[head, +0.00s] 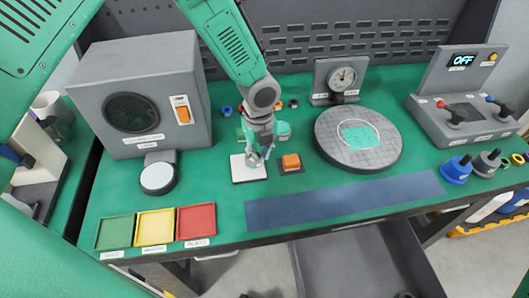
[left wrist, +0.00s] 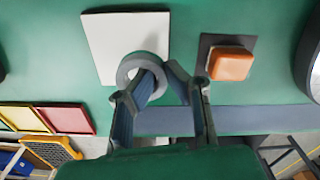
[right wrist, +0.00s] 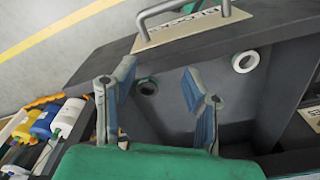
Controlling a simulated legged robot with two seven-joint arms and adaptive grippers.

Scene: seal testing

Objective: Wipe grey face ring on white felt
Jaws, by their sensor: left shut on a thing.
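The grey face ring (left wrist: 128,70) is in my left gripper (left wrist: 165,88), whose one finger reaches into its hole. The ring's outline overlaps the white felt (left wrist: 105,40), a square pad on the green table. In the head view my left gripper (head: 258,156) is low over the white felt (head: 248,174), and the ring is too small to make out clearly. I cannot tell whether the ring touches the felt. My right gripper (right wrist: 160,80) is open and empty in the right wrist view, and is not in the head view.
An orange block (head: 291,161) on a dark base stands close right of the felt. A round grey plate (head: 385,150) lies farther right, a blue strip (head: 340,203) in front. Green, yellow and red trays (head: 196,221) lie front left. Loose rings (right wrist: 245,62) show beyond my right gripper.

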